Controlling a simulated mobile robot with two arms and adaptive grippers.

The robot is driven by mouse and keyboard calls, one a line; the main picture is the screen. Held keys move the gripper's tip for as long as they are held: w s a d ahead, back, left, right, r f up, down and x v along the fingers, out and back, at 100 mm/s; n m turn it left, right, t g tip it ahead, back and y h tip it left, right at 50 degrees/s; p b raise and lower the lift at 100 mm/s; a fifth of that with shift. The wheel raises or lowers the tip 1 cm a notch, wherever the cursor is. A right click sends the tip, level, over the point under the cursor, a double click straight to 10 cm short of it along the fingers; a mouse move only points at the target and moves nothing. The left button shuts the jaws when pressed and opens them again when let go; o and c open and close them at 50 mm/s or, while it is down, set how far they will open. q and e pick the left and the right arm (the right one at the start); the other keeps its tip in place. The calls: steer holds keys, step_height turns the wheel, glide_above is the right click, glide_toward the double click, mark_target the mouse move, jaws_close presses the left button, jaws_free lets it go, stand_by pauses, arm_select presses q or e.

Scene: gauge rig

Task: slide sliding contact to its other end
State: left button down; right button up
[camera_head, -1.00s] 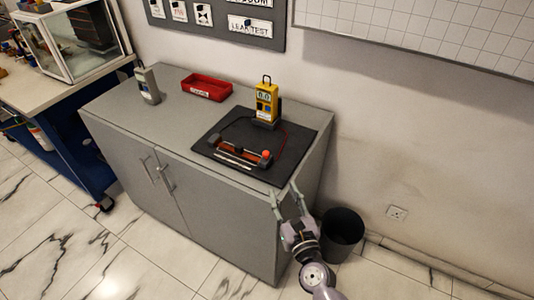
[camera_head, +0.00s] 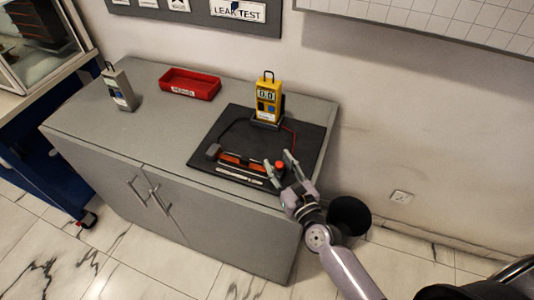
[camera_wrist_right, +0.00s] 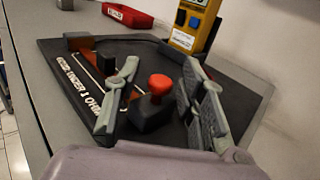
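The slide rig (camera_head: 240,160), an orange-red bar with pale rods and dark end blocks, lies on a black mat (camera_head: 232,119). A round red knob on a dark block, which looks like the sliding contact (camera_head: 281,166), is at the rig's right end. In the wrist view the red knob (camera_wrist_right: 160,84) shows between the fingers. My right gripper (camera_head: 277,160) is open, its fingers on either side of the knob with gaps visible; contact is not evident. It also shows in the wrist view (camera_wrist_right: 160,66). My left gripper is not in view.
A yellow meter (camera_head: 268,98) stands behind the rig, with a red wire running from it. A red tray (camera_head: 190,84) and a grey meter (camera_head: 119,89) stand farther left on the grey cabinet (camera_head: 150,120). A dark bin (camera_head: 349,214) stands right of the cabinet.

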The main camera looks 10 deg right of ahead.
steer(key=shift+w, duration=0.2)
steer(key=shift+s+r, duration=0.1)
steer(key=shift+c, duration=0.2)
jaws_close()
stand_by(0.5)
